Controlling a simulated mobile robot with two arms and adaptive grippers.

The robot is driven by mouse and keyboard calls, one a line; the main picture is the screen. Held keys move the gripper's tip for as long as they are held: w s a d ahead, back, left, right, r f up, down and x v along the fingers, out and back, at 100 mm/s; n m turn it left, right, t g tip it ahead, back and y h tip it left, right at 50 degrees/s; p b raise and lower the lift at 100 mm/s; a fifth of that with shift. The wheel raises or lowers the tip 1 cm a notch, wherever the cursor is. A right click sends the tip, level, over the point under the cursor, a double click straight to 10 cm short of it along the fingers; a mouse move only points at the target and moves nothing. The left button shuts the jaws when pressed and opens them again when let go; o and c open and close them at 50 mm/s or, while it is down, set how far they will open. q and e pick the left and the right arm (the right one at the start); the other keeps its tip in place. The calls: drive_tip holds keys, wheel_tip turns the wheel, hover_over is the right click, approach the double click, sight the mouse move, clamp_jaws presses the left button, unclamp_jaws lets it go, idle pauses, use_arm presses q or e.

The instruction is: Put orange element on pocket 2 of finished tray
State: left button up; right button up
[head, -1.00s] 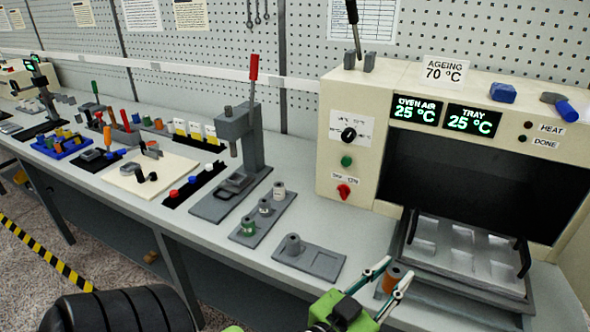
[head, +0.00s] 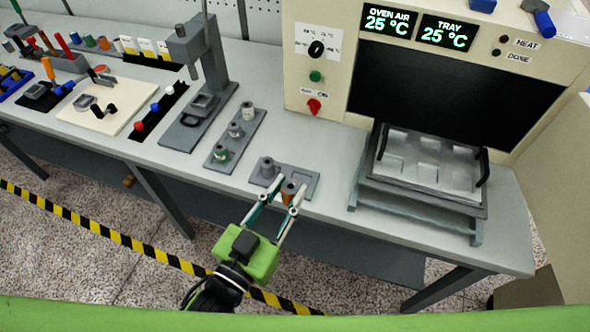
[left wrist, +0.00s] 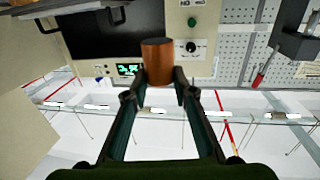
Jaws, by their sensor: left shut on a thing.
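In the left wrist view the orange element (left wrist: 157,60) stands between the two fingertips (left wrist: 159,78). In the head view it overlaps the front middle of a small grey tray (head: 308,192), which I take for the finished tray. Its height above that tray is unclear. A grey element (head: 268,168) stands in the tray's left pocket. The right pocket is partly hidden by the orange element. My right gripper is not in view.
A longer grey tray (head: 212,156) with green, grey and white-topped elements lies to the left. A press (head: 205,65) stands behind it. The oven's metal tray (head: 365,192) is to the right. Bare bench lies between the small tray and the oven.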

use_arm(q)
drive_tip(key=shift+d+f+m+h+b, duration=0.2)
drive_tip(key=shift+d+m+h+b, duration=0.15)
drive_tip(key=shift+d, duration=0.4)
drive_tip(key=shift+w+f+b, duration=0.45)
drive_tip(key=shift+w+b, duration=0.1)
drive_tip(key=shift+w, duration=0.2)
drive_tip(key=w+f+b, duration=0.2)
drive_tip(key=w, duration=0.1)
drive_tip(key=w+f+b, duration=0.2)
drive_tip(key=w+b, duration=0.1)
drive_tip(key=w+f+b, duration=0.3)
drive_tip(key=shift+w+d, duration=0.2)
drive_tip(key=shift+w, duration=0.2)
drive_tip(key=shift+w+f+b, duration=0.4)
drive_tip(key=shift+w+b, duration=0.1)
drive_tip(key=f+b, duration=0.2)
drive_tip(key=b, duration=0.1)
drive_tip(key=f+b, duration=0.1)
drive_tip(key=f, duration=0.1)
drive_tip(key=shift+w+b, duration=0.3)
drive_tip(key=shift+w, duration=0.05)
drive_tip(key=shift+r, duration=0.15)
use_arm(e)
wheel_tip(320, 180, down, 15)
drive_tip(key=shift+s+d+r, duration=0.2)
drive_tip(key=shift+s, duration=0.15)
